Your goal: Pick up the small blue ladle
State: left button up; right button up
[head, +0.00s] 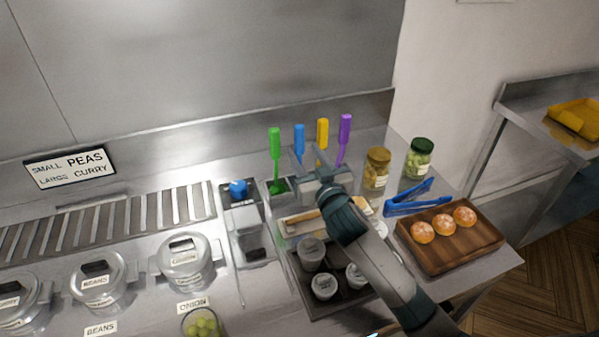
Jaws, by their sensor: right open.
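A blue-handled utensil (299,136), which looks like the small blue ladle, stands upright at the back of the counter. It is between a green one (274,145) and a yellow one (322,131), with a purple one (344,132) further right. Its lower part is hidden behind my right gripper (305,163). My right arm reaches in from the lower right. That gripper is open, just in front of and below the blue handle; I cannot tell whether it touches it. My left gripper is out of view.
Two lidded jars (377,168) (418,158) and blue tongs (417,198) are to the right. A wooden tray (430,258) holds buns. A dark tray (318,305) holds small pots under my forearm. Lidded canisters (188,258) and a blue round item (238,188) are left.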

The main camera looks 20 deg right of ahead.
aim_at(300, 146)
jog(key=shift+w, duration=0.1)
jog(key=shift+w+p, duration=0.5)
jog(key=shift+w, duration=0.05)
jog(key=w+p, duration=0.1)
jog(key=w, duration=0.1)
jog(key=shift+w+f, duration=0.1)
jog(key=shift+w, duration=0.25)
jog(key=shift+w+f+p, duration=0.1)
jog(key=shift+w+p, duration=0.25)
jog(key=shift+w, duration=0.25)
grip_shut()
